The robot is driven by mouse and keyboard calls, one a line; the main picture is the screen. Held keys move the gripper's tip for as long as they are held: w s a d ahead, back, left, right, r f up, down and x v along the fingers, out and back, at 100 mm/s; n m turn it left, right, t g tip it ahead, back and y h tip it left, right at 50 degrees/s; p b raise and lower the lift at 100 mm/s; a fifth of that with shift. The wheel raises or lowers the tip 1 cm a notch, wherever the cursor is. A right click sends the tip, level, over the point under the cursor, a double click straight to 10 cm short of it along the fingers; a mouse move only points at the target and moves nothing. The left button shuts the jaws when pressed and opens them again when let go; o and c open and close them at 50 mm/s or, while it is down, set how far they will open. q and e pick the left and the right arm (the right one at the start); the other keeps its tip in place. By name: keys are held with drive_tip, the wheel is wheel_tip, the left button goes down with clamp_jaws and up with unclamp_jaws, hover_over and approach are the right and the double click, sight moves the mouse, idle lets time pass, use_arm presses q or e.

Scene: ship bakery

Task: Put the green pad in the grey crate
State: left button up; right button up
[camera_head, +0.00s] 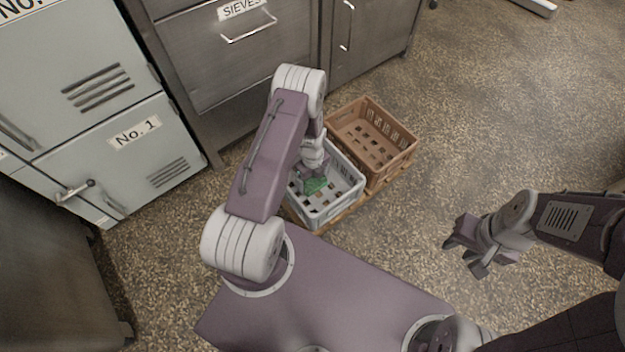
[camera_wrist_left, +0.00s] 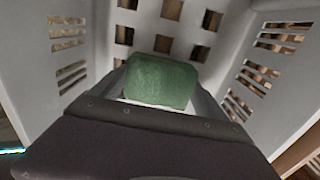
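The green pad (camera_head: 315,185) is inside the grey crate (camera_head: 325,216), between the crate's walls. My left gripper (camera_head: 313,178) reaches down into this crate and is shut on the pad. In the left wrist view the pad (camera_wrist_left: 160,82) sits between the two fingers, with the slotted crate floor beyond it and the crate wall (camera_wrist_left: 270,30) at the side. I cannot tell whether the pad touches the floor. My right gripper (camera_head: 464,257) is open and empty, over the bare floor at the right.
A brown crate (camera_head: 400,160) stands against the far right side of the grey crate. Grey metal drawers (camera_head: 230,65) and pale lockers (camera_head: 130,150) stand behind and to the left. The speckled floor at the right is clear.

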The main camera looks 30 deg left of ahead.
use_arm(q)
drive_tip(key=shift+o, duration=1.1)
wheel_tip(320, 180, up, 12)
drive_tip(key=p, duration=0.8)
wheel_tip(320, 180, up, 14)
drive_tip(key=n, duration=1.1)
hover_over(312, 180)
drive_tip(key=s+d, duration=0.3)
drive_tip(key=d, duration=0.2)
drive_tip(key=s+d+r+n+t, duration=0.1)
drive_tip(key=s+d+r+n, duration=0.2)
drive_tip(key=s+r+n, duration=0.5)
drive_tip(key=s+n, duration=0.2)
drive_tip(key=n, duration=0.2)
drive_tip(key=shift+r, duration=0.15)
